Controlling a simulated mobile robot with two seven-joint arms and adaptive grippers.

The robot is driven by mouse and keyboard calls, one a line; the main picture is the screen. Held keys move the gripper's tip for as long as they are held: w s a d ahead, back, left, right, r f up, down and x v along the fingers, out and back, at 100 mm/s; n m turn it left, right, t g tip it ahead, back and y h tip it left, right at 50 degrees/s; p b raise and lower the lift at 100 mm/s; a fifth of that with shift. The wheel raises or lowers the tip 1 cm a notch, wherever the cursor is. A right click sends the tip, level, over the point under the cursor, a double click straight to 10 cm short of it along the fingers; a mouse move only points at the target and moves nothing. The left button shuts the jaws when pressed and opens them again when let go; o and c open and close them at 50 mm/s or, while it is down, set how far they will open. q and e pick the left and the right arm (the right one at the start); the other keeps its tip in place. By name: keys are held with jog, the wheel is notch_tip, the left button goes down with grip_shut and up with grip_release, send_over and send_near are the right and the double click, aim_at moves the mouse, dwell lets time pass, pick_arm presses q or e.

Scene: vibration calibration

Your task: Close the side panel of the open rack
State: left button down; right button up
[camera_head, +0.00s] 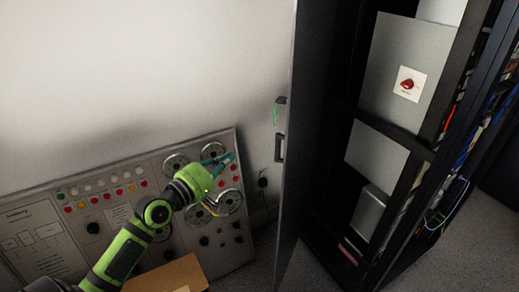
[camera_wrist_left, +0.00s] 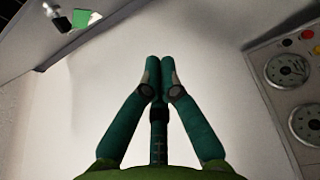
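The open rack (camera_head: 428,150) stands at the right of the head view, its inside showing. Its dark side panel (camera_head: 303,120) stands swung open, seen almost edge-on. A black handle with a green label (camera_head: 280,130) is on the panel's left side. In the left wrist view, the panel (camera_wrist_left: 30,62) fills the upper left, with the green label (camera_wrist_left: 80,18) at the top. My left gripper (camera_head: 230,157) is left of the panel, apart from it. In the left wrist view my left gripper (camera_wrist_left: 160,62) has its fingertips together with nothing between them. My right gripper is in no view.
A control board (camera_head: 60,205) with dials and coloured buttons leans on the wall behind my left arm; its edge shows in the left wrist view (camera_wrist_left: 292,95). A brown box (camera_head: 170,276) stands in front of it. Cables hang at the rack's right side.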

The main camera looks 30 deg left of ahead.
pick_arm(q)
jog(key=w+d+p, duration=0.3)
jog(key=w+d, duration=0.2)
jog(key=w, duration=0.5)
jog(key=shift+d+p, duration=0.25)
jog(key=shift+p, duration=0.15)
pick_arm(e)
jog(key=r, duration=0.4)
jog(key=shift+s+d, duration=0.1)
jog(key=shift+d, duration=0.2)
pick_arm(q)
jog(key=shift+f, duration=0.15)
jog(key=shift+s, duration=0.1)
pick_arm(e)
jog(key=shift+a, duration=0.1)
